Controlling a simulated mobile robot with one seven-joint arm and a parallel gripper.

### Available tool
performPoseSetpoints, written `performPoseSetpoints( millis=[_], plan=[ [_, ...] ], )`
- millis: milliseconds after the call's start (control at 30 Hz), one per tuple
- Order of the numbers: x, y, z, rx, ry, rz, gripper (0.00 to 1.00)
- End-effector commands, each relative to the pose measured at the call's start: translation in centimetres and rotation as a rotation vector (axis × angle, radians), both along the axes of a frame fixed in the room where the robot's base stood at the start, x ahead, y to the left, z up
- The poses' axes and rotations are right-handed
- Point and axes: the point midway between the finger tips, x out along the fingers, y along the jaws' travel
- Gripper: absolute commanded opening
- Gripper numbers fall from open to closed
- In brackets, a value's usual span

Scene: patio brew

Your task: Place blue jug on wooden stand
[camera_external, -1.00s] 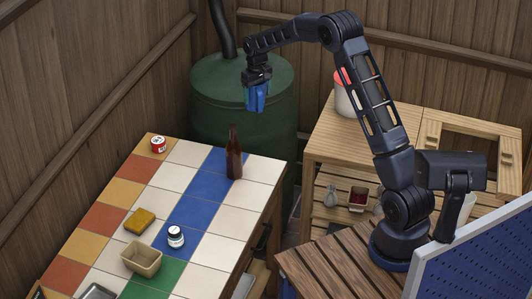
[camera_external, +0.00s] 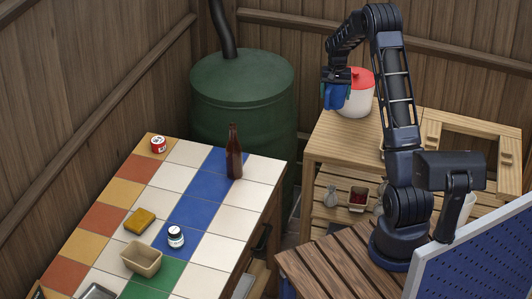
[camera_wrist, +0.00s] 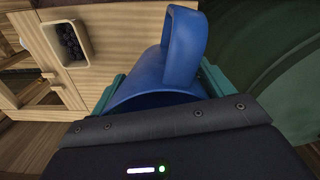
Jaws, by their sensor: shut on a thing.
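The wooden stand (camera_wrist: 110,55) lies beyond the jug at the upper left of the wrist view. The jug is apart from the stand's top.
A white pot with a red lid (camera_external: 356,98) stands on the stand, close behind the jug. A green barrel (camera_external: 243,95) is to the left. A brown bottle (camera_external: 234,152) stands on the tiled table (camera_external: 200,225).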

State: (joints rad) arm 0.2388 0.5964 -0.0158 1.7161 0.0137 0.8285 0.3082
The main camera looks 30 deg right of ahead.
Motion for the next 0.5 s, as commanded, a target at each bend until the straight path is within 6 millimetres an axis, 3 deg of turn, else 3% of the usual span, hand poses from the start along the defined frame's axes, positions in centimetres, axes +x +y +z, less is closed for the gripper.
performPoseSetpoints(
  millis=[500],
  plan=[
    [-0.1, 0.0, -11.2, 0.000, 0.004, 0.001, 0.57]
  ],
)
